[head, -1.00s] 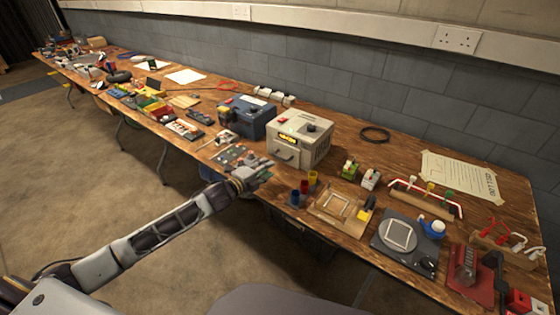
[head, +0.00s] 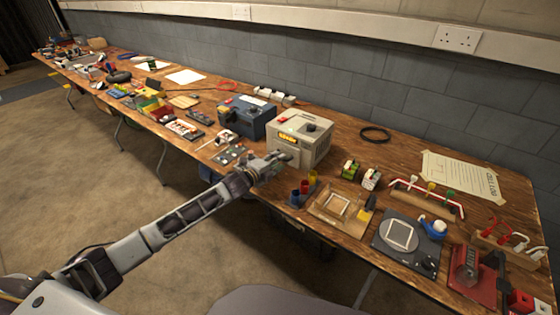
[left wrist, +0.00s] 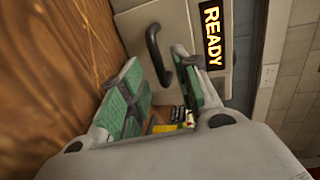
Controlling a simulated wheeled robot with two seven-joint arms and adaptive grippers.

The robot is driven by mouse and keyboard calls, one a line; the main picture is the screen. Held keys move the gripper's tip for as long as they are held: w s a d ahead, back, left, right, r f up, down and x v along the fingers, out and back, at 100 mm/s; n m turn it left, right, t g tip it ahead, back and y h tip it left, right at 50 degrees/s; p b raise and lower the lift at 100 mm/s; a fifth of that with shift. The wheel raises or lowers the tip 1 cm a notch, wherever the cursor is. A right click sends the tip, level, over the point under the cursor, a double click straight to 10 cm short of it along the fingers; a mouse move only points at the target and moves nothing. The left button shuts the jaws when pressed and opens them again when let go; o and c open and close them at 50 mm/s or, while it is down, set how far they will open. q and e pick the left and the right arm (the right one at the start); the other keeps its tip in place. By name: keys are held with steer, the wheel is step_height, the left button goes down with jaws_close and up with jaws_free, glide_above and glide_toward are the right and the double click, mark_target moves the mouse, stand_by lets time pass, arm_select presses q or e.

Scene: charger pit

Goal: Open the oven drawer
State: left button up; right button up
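The oven (head: 312,151) is a beige box on the bench with a lit yellow label on its front, which reads READY in the left wrist view. In that view the drawer's dark curved handle (left wrist: 153,45) stands out from the pale front. My left gripper (head: 287,156) is at the oven's front and covers the handle in the head view. In the left wrist view my left gripper (left wrist: 160,62) is open, with green-padded fingers on either side of the handle's end. I cannot tell whether they touch it. The drawer looks shut. My right gripper is out of view.
A dark blue box (head: 246,119) stands left of the oven. Red, blue and yellow cups (head: 304,189) and a wooden frame (head: 340,205) stand to the right along the front edge. A circuit board (head: 229,155) lies left of my gripper. Open floor is in front.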

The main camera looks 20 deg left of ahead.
arm_select(q)
steer(key=shift+x, duration=1.15)
jaws_close()
steer(key=shift+f, duration=0.1)
